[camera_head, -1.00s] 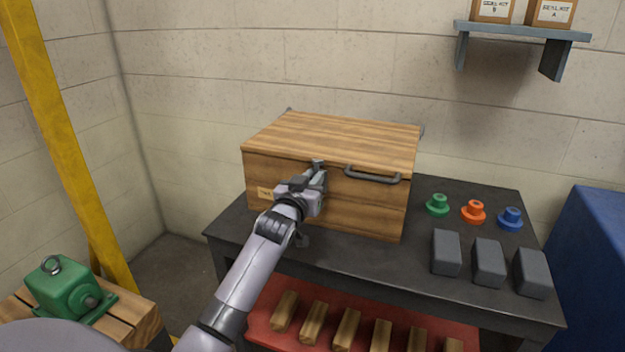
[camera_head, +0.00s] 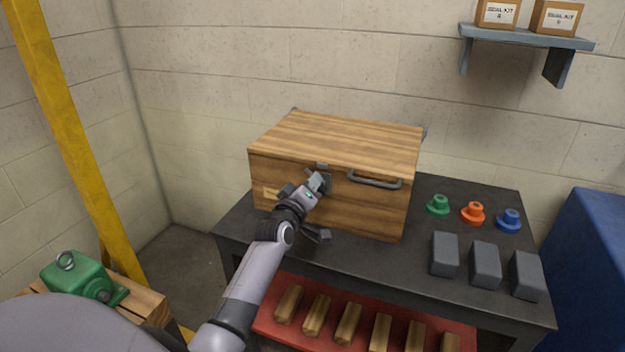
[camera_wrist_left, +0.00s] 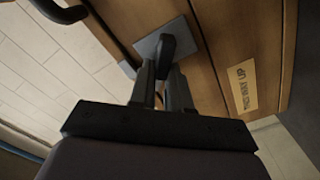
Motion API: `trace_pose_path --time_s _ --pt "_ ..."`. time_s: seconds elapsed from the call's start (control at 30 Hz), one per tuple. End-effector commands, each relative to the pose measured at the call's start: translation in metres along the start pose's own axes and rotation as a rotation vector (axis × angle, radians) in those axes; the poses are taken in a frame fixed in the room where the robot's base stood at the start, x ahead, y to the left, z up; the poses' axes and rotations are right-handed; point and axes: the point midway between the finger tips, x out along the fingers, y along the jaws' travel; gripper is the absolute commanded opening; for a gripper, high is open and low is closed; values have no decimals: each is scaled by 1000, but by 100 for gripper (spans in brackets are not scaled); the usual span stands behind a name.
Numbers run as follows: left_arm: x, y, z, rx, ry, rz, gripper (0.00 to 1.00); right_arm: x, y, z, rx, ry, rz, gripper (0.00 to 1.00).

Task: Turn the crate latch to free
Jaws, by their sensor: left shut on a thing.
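The wooden crate (camera_head: 365,208) stands shut on the dark workbench, with a grey bar handle (camera_head: 375,181) on its front. The crate latch (camera_head: 325,181) is on the front face, left of the handle, and my gripper partly hides it. In the left wrist view the latch is a dark knob (camera_wrist_left: 176,45) on a grey square plate (camera_wrist_left: 150,47). My left gripper (camera_head: 318,184) is at the front of the crate, its fingers (camera_wrist_left: 172,82) shut on the latch knob. My right gripper is not in view.
The workbench (camera_head: 400,265) has green, orange and blue flanged parts (camera_head: 473,212) and grey blocks (camera_head: 485,265) to the right of the crate. A red lower shelf (camera_head: 265,325) holds wooden blocks. A green motor (camera_head: 85,280) sits at the lower left.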

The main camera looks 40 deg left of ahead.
Motion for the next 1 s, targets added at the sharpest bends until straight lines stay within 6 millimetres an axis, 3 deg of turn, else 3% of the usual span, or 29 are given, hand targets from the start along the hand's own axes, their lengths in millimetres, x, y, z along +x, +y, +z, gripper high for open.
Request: trace_pose_path --time_s 0.6,1.0 --pt "0 -11 6 -541 -6 -4 0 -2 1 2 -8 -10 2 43" --pt "0 -13 8 -704 -6 -3 0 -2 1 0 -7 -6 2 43"
